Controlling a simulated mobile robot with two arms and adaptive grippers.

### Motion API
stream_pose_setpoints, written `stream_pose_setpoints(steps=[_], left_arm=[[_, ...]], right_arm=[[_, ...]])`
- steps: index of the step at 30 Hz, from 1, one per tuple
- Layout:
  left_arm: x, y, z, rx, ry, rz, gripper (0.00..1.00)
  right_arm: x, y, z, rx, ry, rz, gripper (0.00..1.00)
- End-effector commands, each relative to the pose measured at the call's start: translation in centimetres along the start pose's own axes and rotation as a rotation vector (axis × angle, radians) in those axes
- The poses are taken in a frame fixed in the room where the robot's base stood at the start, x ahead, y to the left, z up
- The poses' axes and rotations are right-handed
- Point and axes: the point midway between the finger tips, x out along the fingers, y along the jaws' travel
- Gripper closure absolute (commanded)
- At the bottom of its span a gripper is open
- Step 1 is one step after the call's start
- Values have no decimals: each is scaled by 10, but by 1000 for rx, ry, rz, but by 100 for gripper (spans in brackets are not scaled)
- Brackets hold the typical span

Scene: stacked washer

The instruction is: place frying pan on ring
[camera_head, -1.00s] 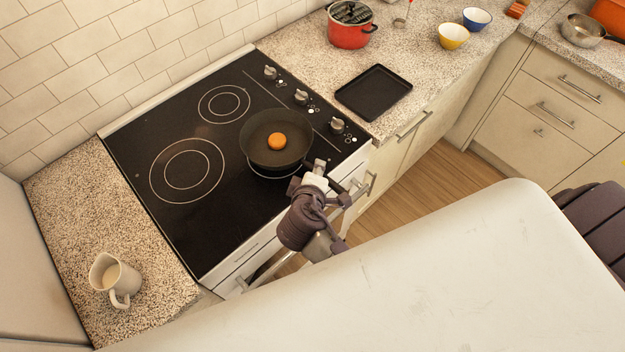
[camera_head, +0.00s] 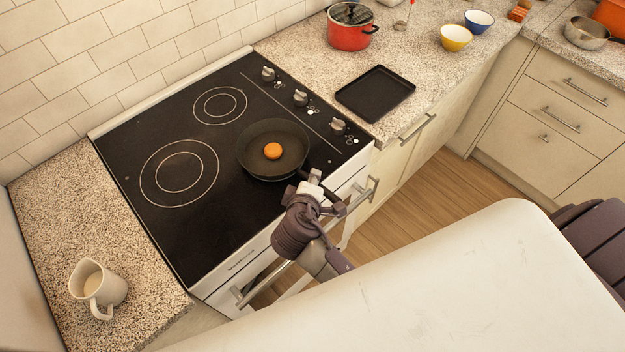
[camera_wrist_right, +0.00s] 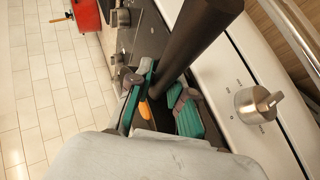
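The black frying pan (camera_head: 258,165) sits at the front right of the black cooktop (camera_head: 190,230), with a round orange item (camera_head: 272,151) in it. The pan looks level and covers the front right ring, whose outline is hidden beneath it. Whether its base fully touches the glass I cannot tell. My right gripper (camera_head: 313,188) is at the pan's handle, over the cooktop's front edge. In the right wrist view the dark handle (camera_wrist_right: 190,50) runs between the green-padded fingers (camera_wrist_right: 162,105), which appear closed on it. My left gripper is not in view.
Two bare rings, a large one (camera_head: 179,174) and a small one (camera_head: 219,106), lie left of and behind the pan. Control knobs (camera_head: 338,126) line the right side. A black tray (camera_head: 375,92) and red pot (camera_head: 350,28) stand right; a white jug (camera_head: 98,285) stands left.

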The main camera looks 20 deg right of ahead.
Motion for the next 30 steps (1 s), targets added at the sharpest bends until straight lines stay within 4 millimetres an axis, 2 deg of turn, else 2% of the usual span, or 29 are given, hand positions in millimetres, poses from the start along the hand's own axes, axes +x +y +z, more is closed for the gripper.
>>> stream_pose_setpoints(steps=[1,4,14,17,24,30], left_arm=[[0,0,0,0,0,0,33],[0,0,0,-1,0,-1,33],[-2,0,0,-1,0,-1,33],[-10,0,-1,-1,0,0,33],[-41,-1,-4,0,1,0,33],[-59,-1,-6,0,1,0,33]], right_arm=[[0,0,0,0,-1,0,71],[0,0,0,0,-1,0,56],[-2,3,-1,1,0,1,56],[-13,4,-1,-1,0,-2,56],[-63,6,-2,0,-1,-4,56],[-101,5,-1,0,-2,-3,56]])
